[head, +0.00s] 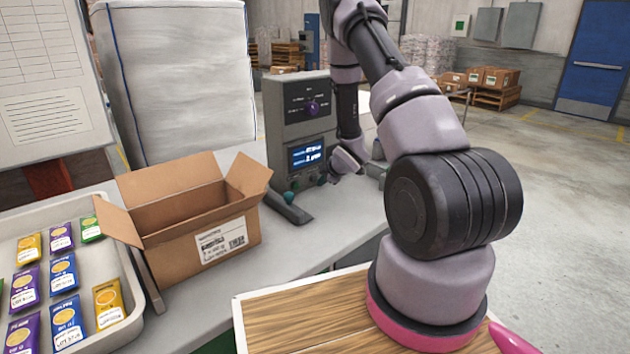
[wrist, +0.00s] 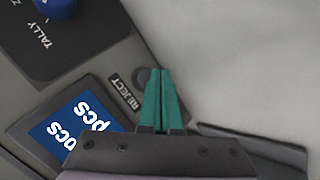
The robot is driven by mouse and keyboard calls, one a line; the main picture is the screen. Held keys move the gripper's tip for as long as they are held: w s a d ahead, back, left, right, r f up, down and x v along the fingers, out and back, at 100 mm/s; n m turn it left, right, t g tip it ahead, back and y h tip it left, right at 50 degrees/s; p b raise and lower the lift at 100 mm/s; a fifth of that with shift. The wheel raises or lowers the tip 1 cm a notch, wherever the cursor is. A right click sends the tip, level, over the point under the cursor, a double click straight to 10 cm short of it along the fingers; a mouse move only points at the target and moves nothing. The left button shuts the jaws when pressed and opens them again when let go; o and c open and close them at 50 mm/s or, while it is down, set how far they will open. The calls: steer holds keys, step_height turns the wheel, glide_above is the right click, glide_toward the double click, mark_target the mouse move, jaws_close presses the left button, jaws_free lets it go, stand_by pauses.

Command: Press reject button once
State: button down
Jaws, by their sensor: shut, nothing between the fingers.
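The grey weigher console (head: 300,110) stands on the bench in the head view, with a dial above and a lit blue display (head: 307,152). In the wrist view a REJECT label (wrist: 126,93) is beside the display (wrist: 72,130). In the head view my gripper is at the console's lower right, small and partly hidden.
An open cardboard box (head: 200,225) and a tray (head: 125,335) of colourful packets are on the bench left of the console. A blue knob (wrist: 55,8) marked TALLY is on the console panel. A wooden board (head: 300,325) is at the front.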

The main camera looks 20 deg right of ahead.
steer(key=shift+w, duration=0.1)
steer(key=shift+w+a, duration=0.15)
steer(key=shift+w, duration=0.15)
steer(key=shift+w+a, duration=0.2)
steer(key=shift+w, duration=0.2)
stand_by(0.6)
stand_by(0.4)
steer(key=shift+s+d, duration=0.35)
steer(key=shift+s, duration=0.4)
steer(key=shift+s, duration=0.1)
steer(key=shift+s+d, duration=0.3)
steer(key=shift+s, duration=0.45)
steer(key=shift+s+d, duration=0.35)
steer(key=shift+s, duration=0.4)
steer(key=shift+s+d, duration=0.3)
steer(key=shift+s, duration=0.45)
steer(key=shift+r, duration=0.1)
